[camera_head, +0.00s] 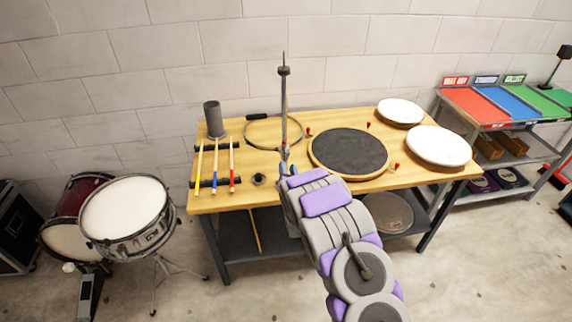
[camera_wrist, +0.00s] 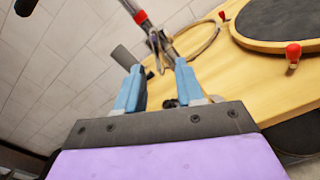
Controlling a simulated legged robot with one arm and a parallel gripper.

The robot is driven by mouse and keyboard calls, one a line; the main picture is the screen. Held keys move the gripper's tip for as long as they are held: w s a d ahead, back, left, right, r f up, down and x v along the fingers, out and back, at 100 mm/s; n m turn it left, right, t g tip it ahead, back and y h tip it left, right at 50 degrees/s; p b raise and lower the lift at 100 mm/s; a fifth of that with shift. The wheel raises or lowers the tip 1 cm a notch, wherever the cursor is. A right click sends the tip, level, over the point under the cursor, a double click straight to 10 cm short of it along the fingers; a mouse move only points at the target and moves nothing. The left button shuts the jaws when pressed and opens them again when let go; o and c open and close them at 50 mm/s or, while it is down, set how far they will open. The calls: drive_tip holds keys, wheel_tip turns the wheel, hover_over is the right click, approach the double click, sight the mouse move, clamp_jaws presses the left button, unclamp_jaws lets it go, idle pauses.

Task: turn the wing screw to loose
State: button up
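A slim upright metal stand (camera_head: 284,110) rises at the bench, with a dark collar near its top. The wrist view shows its rod close up, with a red band (camera_wrist: 140,17) and a silver wing-shaped part (camera_wrist: 157,42) that looks like the wing screw. My gripper (camera_wrist: 158,66) has its two blue fingers apart, with nothing gripped between them. The wing-shaped part shows just beyond the fingertips, and I cannot tell whether they touch it. In the head view my gripper (camera_head: 286,169) is at the stand's lower part, and the wing screw is too small to make out.
The wooden bench (camera_head: 330,197) carries a black round pad (camera_head: 348,152), two white drumheads (camera_head: 438,146), a hoop (camera_head: 262,134), a grey cylinder (camera_head: 213,120) and several drumsticks (camera_head: 215,168). Red-capped pegs (camera_wrist: 292,54) surround the pad. A snare drum (camera_head: 126,212) stands at left, a shelf (camera_head: 500,150) at right.

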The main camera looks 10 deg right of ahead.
drive_tip(key=s+p, duration=0.1)
drive_tip(key=s, duration=1.2)
drive_tip(key=shift+s, duration=0.4)
drive_tip(key=s+d+r+m+g+h, duration=0.3)
drive_tip(key=s+r+m+g, duration=0.5)
drive_tip(key=m, duration=0.8)
drive_tip(key=s+a+r+m+g+y, duration=0.1)
drive_tip(key=s+r+m+g, duration=0.2)
drive_tip(key=s, duration=1)
drive_tip(key=s+a+r+m+g+y+b, duration=0.1)
drive_tip(key=s+r+m+g, duration=0.3)
drive_tip(key=s, duration=0.9)
drive_tip(key=s+r+m+g+y, duration=0.1)
drive_tip(key=s+r+m+g, duration=0.2)
drive_tip(key=s+m, duration=0.4)
drive_tip(key=s+g, duration=0.1)
drive_tip(key=s, duration=0.4)
drive_tip(key=shift+s+a+r+m+g, duration=0.25)
drive_tip(key=shift+s+a+m+g, duration=0.05)
drive_tip(key=shift+s+a+g, duration=0.1)
